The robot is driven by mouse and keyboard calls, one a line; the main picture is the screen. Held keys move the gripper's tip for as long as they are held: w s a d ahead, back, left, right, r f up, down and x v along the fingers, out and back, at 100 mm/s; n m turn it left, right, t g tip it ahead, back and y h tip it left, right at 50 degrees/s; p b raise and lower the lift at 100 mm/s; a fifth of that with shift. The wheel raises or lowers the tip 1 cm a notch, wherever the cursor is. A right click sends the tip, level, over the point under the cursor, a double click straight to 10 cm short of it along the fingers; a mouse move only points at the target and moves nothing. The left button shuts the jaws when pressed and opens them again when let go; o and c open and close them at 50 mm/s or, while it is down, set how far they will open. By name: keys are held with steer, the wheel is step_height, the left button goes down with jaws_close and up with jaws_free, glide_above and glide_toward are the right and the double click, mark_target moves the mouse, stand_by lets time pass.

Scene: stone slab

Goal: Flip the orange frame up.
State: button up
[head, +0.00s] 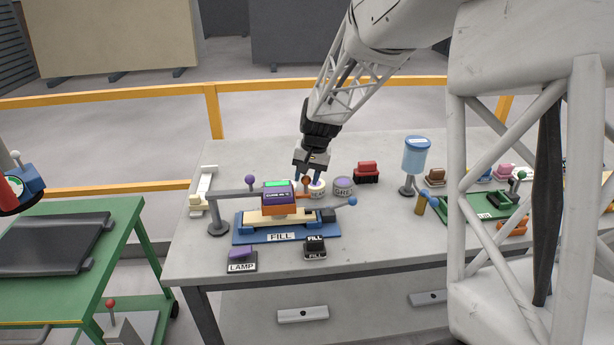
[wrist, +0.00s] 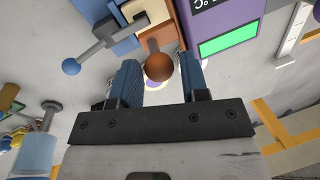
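The orange frame (head: 284,208) sits low across the cream bar on the blue FILL base, beneath the purple unit with a green screen. An orange-brown ball knob (head: 306,180) stands at its right side. In the wrist view the frame (wrist: 166,18) is at the top, and its knob (wrist: 159,67) appears between my blue fingertips. My gripper (head: 317,178) points down beside the knob. Its fingers (wrist: 158,80) stand apart, with a gap showing below the knob. Whether either finger touches the knob is unclear.
Two small round pots stand close by, one behind my fingers and one, the grey pot (head: 343,187), to their right. A purple-knobbed post (head: 218,226) is left of the base. A blue-balled lever (head: 351,202) sticks out right. A blue canister (head: 416,155) stands farther right.

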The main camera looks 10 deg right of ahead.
step_height(320, 180, up, 8)
steer(key=d, duration=0.1)
steer(key=shift+s+d+f, duration=0.15)
steer(key=shift+d, duration=0.1)
stand_by(0.4)
steer(key=s+d+r+n+t+h, duration=0.1)
steer(key=s+d+r, duration=0.15)
steer(key=s, duration=0.85)
steer(key=s+d+r, duration=0.2)
steer(key=s+r, duration=0.2)
steer(key=s, duration=0.7)
steer(key=s+d+f, duration=0.1)
steer(key=s, duration=0.8)
steer(key=s+d+f+n+t+h, duration=0.1)
steer(key=s+d+f, duration=0.1)
steer(key=s, duration=0.8)
steer(key=shift+f, duration=0.25)
